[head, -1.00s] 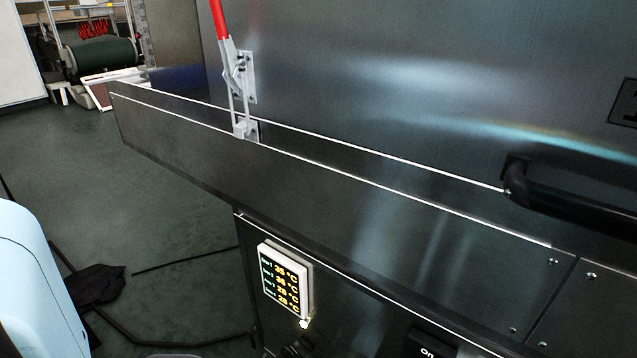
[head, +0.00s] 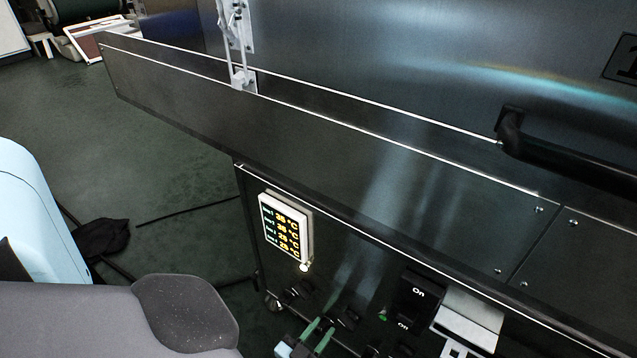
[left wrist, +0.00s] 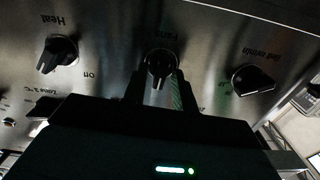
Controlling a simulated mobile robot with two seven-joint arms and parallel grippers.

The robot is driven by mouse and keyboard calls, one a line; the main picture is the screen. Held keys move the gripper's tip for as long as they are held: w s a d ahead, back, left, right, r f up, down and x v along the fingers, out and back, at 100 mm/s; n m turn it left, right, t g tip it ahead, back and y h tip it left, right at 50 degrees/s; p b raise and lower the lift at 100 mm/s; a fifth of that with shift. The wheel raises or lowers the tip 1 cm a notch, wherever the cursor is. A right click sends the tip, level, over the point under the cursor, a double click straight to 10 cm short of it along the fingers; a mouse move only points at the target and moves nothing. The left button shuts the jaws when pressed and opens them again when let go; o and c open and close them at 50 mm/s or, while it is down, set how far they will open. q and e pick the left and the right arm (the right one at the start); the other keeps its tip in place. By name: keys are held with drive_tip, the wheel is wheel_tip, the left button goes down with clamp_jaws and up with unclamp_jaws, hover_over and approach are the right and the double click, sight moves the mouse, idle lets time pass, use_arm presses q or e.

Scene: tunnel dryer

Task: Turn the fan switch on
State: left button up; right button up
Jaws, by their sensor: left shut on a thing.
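The fan switch is a black rotary knob (left wrist: 160,66) under an upside-down "Fans" label in the left wrist view. It sits on the dark metal panel, with its pointer toward the bottom of that picture. My left gripper (left wrist: 159,88) has one finger on each side of this knob and is shut on it. In the head view my left gripper (head: 308,338) reaches the panel's lower part at the bottom edge, and the knob's grip is hard to make out there. My right gripper is not in view.
The "Heat" knob (left wrist: 58,54) and another knob (left wrist: 253,79) flank the fan knob. A lit temperature display (head: 285,229), a black On switch (head: 410,302) and a metal ledge (head: 300,125) are close by. A black handle (head: 560,160) juts out at right.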

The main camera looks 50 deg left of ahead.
use_arm(q)
drive_tip(key=m, duration=0.5)
drive_tip(key=shift+d, duration=0.1)
drive_tip(key=shift+m, duration=0.8)
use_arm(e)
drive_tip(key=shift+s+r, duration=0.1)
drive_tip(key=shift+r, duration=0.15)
use_arm(q)
drive_tip(key=shift+m, duration=0.3)
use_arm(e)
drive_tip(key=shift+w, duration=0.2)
use_arm(q)
drive_tip(key=o, duration=0.6)
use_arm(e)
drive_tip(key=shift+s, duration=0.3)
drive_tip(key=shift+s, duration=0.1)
